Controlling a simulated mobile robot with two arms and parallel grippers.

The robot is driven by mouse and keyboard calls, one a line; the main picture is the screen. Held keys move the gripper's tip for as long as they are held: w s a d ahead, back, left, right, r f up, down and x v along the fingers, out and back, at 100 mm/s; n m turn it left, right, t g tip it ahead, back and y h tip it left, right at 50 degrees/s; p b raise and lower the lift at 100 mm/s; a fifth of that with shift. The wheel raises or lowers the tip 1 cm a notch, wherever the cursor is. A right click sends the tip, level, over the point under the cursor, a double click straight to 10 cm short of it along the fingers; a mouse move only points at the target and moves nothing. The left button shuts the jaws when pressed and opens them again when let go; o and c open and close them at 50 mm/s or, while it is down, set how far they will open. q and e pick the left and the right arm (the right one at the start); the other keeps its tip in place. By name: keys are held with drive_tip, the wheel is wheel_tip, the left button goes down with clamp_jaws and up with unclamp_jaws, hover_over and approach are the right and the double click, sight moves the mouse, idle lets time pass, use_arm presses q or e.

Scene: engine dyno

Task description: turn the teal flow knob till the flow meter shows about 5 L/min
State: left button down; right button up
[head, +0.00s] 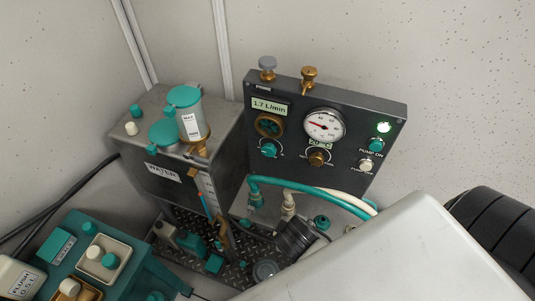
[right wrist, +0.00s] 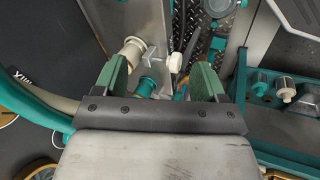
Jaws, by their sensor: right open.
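The teal flow knob (head: 269,148) sits on the dark upright panel (head: 350,98), low on its left side. Above it is a round brass-rimmed sight window (head: 268,125), and above that the flow meter display (head: 269,106), which reads 1.7 L/min. My right gripper (right wrist: 160,78) is open in the right wrist view, with its two green fingers wide apart. A cream fitting and a teal fitting show beyond the fingers; the flow knob is not recognisable in that view. No gripper shows in the head view, and my left gripper is not seen.
A round gauge (head: 324,125), a brown knob (head: 318,157) and pump buttons (head: 376,145) share the panel. A grey water tank (head: 150,185) stands to its left. Teal and white hoses (head: 310,189) run below the panel. A teal case (head: 60,275) is front left.

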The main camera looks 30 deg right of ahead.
drive_tip(key=w+r+n+t+h, duration=0.2)
drive_tip(key=w+r+n+h, duration=0.1)
drive_tip(key=w+n+h, duration=0.35)
drive_tip(key=n+t+h, duration=0.4)
drive_tip(key=n+t, duration=0.2)
drive_tip(key=n, duration=0.2)
approach(268, 153)
use_arm(q)
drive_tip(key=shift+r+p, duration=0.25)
drive_tip(key=shift+p, duration=0.05)
use_arm(e)
drive_tip(key=shift+n, duration=0.25)
drive_tip(key=x, duration=1)
drive_tip(key=shift+r, duration=0.1)
drive_tip(key=shift+c, duration=0.5)
